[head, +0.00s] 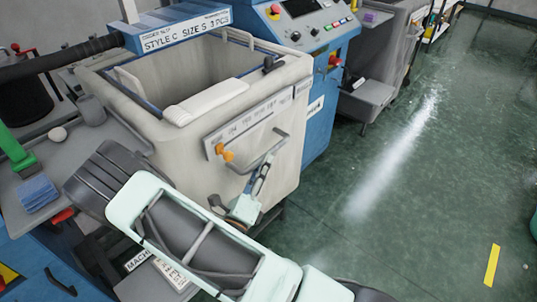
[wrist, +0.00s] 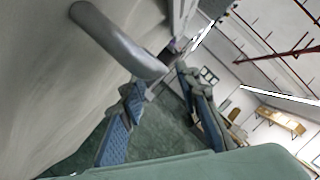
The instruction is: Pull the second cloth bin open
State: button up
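The cloth bin (head: 180,135) is a beige, soft-looking box with an open top, set in the blue machine in the middle of the head view. Its front carries a printed label strip and a grey bar handle (head: 249,170). In the wrist view the handle (wrist: 118,42) is large and close at upper left. My gripper (head: 267,160) is at the bin's front by the handle. In the wrist view my gripper (wrist: 160,78) shows two blue-padded fingers apart, with the handle's bent end near their tips. I cannot tell whether the bar lies between them.
The blue control panel (head: 310,30) stands behind right, with a grey bin (head: 370,92) beyond. A side shelf (head: 85,150) holds a blue cloth stack (head: 37,194). The green floor (head: 410,190) at right is clear.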

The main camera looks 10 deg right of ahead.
aim_at(269, 151)
jog(key=shift+x, duration=2.3)
grip_shut()
